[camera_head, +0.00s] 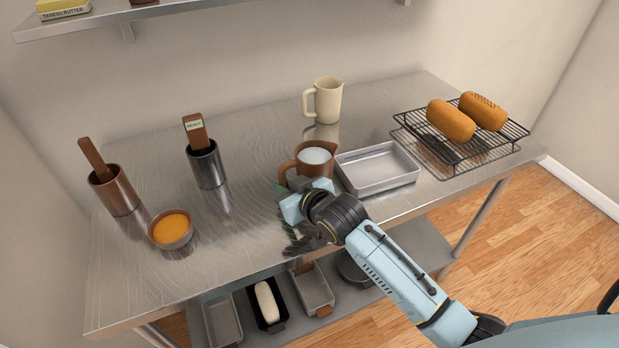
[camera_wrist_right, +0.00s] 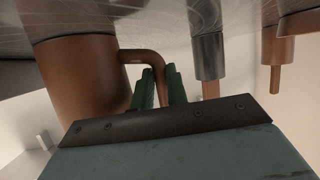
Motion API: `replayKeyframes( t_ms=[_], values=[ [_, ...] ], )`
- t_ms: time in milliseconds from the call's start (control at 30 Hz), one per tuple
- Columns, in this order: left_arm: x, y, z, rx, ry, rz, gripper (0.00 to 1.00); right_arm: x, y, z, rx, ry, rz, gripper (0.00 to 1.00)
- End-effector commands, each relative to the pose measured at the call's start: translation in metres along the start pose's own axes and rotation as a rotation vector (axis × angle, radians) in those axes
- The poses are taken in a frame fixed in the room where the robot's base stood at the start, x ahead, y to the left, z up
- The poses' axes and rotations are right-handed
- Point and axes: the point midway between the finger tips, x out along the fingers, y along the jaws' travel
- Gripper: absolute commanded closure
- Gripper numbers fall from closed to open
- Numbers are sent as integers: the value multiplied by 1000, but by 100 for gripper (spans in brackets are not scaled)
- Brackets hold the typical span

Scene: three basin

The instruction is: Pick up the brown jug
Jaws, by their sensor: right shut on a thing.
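The brown jug (camera_head: 316,172) stands upright near the middle of the steel table, with white contents showing at its open top. Its handle points left in the head view. My right gripper (camera_head: 286,188) is at the handle, low in front of the jug, and is shut on it. In the right wrist view the jug (camera_wrist_right: 78,85) is at the left, and the green fingers of the right gripper (camera_wrist_right: 160,88) sit on either side of its handle (camera_wrist_right: 143,54). I cannot tell whether the jug's base touches the table. My left gripper is not in view.
A grey metal tray (camera_head: 400,186) is close to the jug's right. A cream jug (camera_head: 328,101) stands behind. A rack (camera_head: 485,151) with two loaves is at the right. Two utensil holders (camera_head: 116,190) (camera_head: 208,168) and an orange-filled bowl (camera_head: 171,241) are at the left.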

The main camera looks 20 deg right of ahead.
Motion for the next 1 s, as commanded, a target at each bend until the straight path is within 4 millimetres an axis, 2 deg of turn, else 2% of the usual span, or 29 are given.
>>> replayKeyframes(
  t_ms=[533,1000],
  values=[
    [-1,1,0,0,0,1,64,-2,0,-6,-1,3,0,100],
    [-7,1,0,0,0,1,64,-15,2,-38,-1,5,0,100]
  ],
)
